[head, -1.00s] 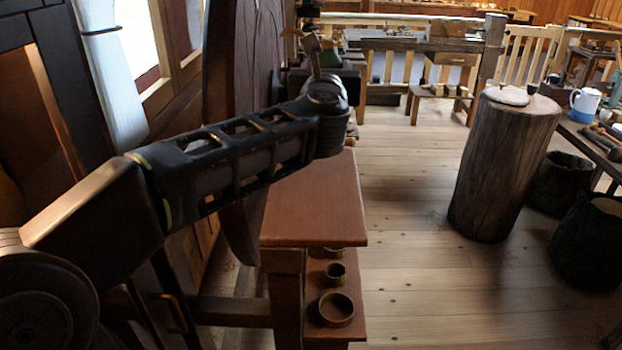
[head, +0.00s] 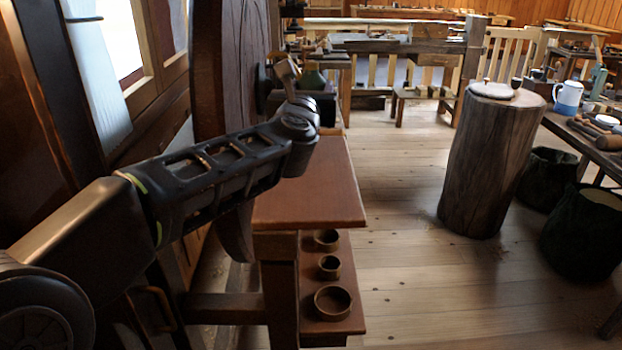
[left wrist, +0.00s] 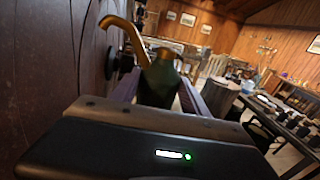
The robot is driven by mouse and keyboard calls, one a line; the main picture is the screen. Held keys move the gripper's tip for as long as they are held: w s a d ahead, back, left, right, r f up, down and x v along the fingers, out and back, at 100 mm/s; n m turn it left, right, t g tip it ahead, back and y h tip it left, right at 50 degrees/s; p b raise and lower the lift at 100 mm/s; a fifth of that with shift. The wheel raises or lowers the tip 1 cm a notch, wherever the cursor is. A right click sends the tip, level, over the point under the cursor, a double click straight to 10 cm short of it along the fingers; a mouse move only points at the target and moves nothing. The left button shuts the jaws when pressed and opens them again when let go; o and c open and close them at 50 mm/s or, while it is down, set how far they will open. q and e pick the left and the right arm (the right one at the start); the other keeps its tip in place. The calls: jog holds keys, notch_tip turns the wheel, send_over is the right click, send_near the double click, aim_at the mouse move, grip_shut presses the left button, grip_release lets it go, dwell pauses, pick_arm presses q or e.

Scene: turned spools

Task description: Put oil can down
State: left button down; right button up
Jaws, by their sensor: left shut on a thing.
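The oil can (left wrist: 160,82) is dark green with a curved brass spout; it fills the middle of the left wrist view. A small part of the green can (head: 313,78) shows in the head view beyond my wrist. My left gripper (left wrist: 158,92) is shut on the can, with a dark finger on each side of its body. In the head view my left gripper (head: 290,78) is mostly hidden behind the wrist, past the far end of a reddish-brown bench top (head: 315,190). The can's base is hidden, so I cannot tell whether it touches anything. My right gripper is not in view.
The near bench top is bare. Three small round bowls (head: 333,302) sit on its lower shelf. A dark wooden panel (head: 220,70) stands close on the left. A tree-stump stand (head: 482,165) with a pale disc is on the right. The plank floor between is clear.

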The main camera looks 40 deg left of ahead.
pick_arm(q)
jog(key=shift+a+f, duration=0.15)
jog(key=shift+f, duration=0.4)
jog(key=shift+r, duration=0.15)
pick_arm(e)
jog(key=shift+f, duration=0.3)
